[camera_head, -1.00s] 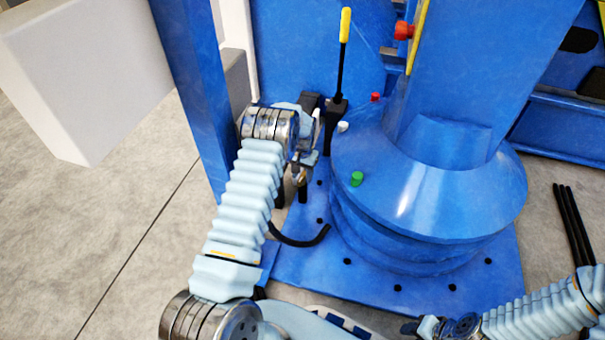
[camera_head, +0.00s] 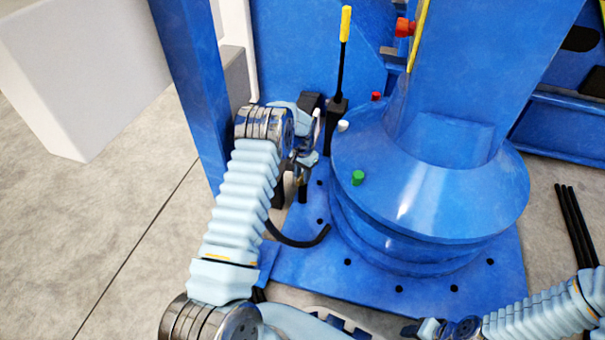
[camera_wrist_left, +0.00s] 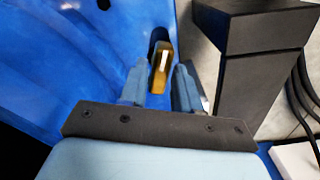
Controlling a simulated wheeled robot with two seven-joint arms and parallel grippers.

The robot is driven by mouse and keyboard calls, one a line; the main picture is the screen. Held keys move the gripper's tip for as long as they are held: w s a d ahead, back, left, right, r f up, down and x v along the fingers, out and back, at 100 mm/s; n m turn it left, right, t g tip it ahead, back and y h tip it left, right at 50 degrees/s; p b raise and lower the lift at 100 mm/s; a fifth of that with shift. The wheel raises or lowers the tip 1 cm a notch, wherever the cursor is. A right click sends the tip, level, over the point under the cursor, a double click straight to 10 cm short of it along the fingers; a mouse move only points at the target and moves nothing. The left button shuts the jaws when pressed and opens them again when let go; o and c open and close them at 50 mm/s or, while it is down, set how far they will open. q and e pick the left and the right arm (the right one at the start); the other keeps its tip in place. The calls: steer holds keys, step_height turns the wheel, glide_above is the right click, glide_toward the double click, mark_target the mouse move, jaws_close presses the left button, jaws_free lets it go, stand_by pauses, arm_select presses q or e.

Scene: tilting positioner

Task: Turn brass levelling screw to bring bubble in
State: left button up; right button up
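The brass levelling screw (camera_wrist_left: 162,68) shows in the left wrist view as a gold piece in front of a dark slot in the blue metal. My left gripper (camera_wrist_left: 161,82) is open, with one finger on each side of the screw's near end. A gap shows between the screw and each finger. In the head view my left gripper (camera_head: 304,160) is beside the blue round base, partly hidden by its own wrist. My right gripper (camera_head: 424,328) is at the bottom right edge; its fingers are too small to read. I cannot make out a bubble in either view.
The blue positioner base (camera_head: 440,205) carries a green button (camera_head: 358,178), a white one (camera_head: 343,126) and a red one (camera_head: 376,97). A yellow-tipped lever (camera_head: 344,55) stands behind my left gripper. A black block (camera_wrist_left: 262,70) is close right of the fingers.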

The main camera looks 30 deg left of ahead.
mark_target(302, 176)
arm_select(q)
steer(key=shift+o, duration=1.1)
step_height(302, 176, up, 14)
steer(key=p, duration=0.2)
steer(key=shift+p, duration=0.3)
steer(key=shift+f, duration=0.15)
